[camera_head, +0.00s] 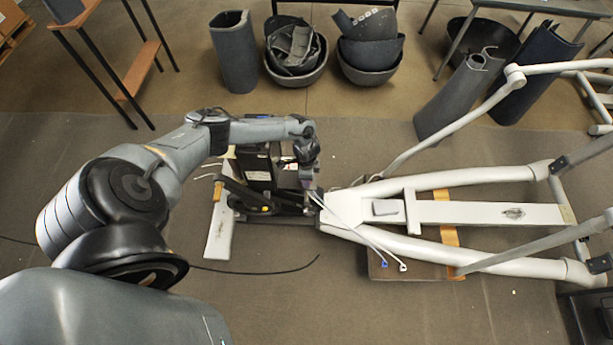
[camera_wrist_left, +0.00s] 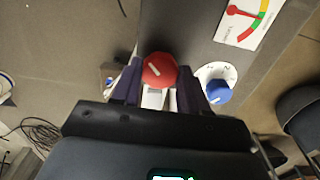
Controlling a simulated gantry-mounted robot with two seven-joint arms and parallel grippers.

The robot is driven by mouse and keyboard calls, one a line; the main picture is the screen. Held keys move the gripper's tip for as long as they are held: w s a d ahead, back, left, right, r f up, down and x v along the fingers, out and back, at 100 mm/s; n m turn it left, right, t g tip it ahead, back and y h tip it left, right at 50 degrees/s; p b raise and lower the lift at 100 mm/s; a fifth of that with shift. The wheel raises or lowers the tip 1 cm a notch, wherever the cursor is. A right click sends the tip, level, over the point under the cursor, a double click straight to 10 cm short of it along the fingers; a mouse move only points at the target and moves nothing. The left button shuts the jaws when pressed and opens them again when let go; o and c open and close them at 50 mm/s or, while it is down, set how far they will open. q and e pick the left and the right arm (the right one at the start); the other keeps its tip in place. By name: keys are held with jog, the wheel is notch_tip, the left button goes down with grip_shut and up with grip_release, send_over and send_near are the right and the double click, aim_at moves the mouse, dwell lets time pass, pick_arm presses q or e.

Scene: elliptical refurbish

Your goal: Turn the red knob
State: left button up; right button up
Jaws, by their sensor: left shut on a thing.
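The red knob (camera_wrist_left: 159,69) is an octagonal red dial with a white pointer mark, seen in the left wrist view between the fingers of my left gripper (camera_wrist_left: 158,82). The dark fingers are shut on it from both sides. The pointer mark slants. In the head view my left gripper (camera_head: 308,180) reaches down at the black unit (camera_head: 258,168) at the left end of the elliptical machine; the red knob is hidden there. My right gripper is not in view.
A blue knob (camera_wrist_left: 217,91) on a white numbered dial sits close to the right finger. A gauge label (camera_wrist_left: 247,20) is above it. White frame tubes (camera_head: 470,178) extend right, and loose cables (camera_head: 385,258) lie nearby. Grey bins (camera_head: 370,60) stand behind.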

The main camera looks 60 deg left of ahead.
pick_arm(q)
jog(key=shift+m, duration=0.5)
jog(key=o, duration=1.1)
jog(key=shift+c, duration=0.2)
notch_tip(320, 180, up, 11)
jog(key=p, duration=0.3)
jog(key=shift+d+f, duration=0.1)
